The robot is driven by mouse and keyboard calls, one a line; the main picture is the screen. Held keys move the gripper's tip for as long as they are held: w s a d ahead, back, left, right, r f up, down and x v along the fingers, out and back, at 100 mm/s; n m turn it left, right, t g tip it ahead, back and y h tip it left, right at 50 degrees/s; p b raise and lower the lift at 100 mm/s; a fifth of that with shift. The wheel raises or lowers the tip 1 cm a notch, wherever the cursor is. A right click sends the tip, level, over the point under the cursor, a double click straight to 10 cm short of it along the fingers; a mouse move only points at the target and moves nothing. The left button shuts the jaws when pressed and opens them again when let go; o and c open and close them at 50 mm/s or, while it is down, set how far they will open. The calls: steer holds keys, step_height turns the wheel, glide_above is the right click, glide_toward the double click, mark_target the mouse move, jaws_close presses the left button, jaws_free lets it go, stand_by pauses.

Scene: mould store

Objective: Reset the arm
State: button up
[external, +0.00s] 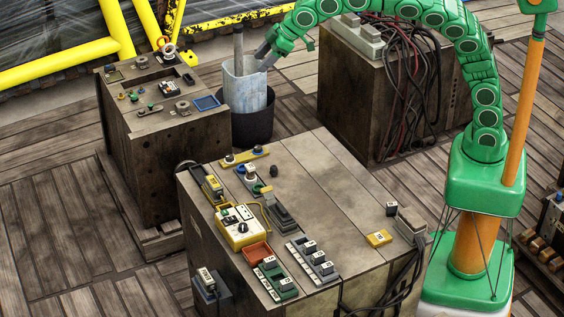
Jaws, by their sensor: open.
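My green segmented arm (405,10) arches from its base at the right over to the left, its top cut off by the upper picture edge. My gripper (264,58) is at the arm's far end, pointing down and left. It is open, with grey fingers at the rim of a pale blue-grey container (243,92). I cannot tell whether the fingers touch the container. No held object is visible between them.
The container stands in a dark round bin (252,128) with a dark rod (238,45) upright. A front crate (330,190) bears a yellow meter (240,228) and switches. A left crate (150,122) bears small parts. Cables (405,95) hang on the back crate (345,95).

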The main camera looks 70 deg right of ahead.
steer(key=s+d+r+m+t+y, duration=0.1)
steer(key=s+d+r, duration=0.2)
steer(key=s+r, duration=0.25)
steer(key=s+d+r+m, duration=0.1)
steer(key=s+d+r, duration=0.3)
steer(key=s+r, duration=0.15)
steer(key=s+d+r+y, duration=0.1)
steer(key=s+d+r, duration=0.15)
steer(key=s, duration=0.65)
steer(key=s+d+f+m+g+h, duration=0.1)
steer(key=s+d+f+g, duration=0.2)
steer(key=s+f, duration=0.6)
steer(key=s+d+f+m+g+h, duration=0.1)
steer(key=s+d+f, duration=0.6)
steer(key=s, duration=0.7)
steer(key=s+d+f+m+g+h, duration=0.2)
steer(key=s+d+f+g, duration=0.3)
steer(key=s+f, duration=0.6)
steer(key=shift+s+d+f+g, duration=0.2)
steer(key=shift+d+f+g, duration=0.1)
steer(key=shift+d+g, duration=0.15)
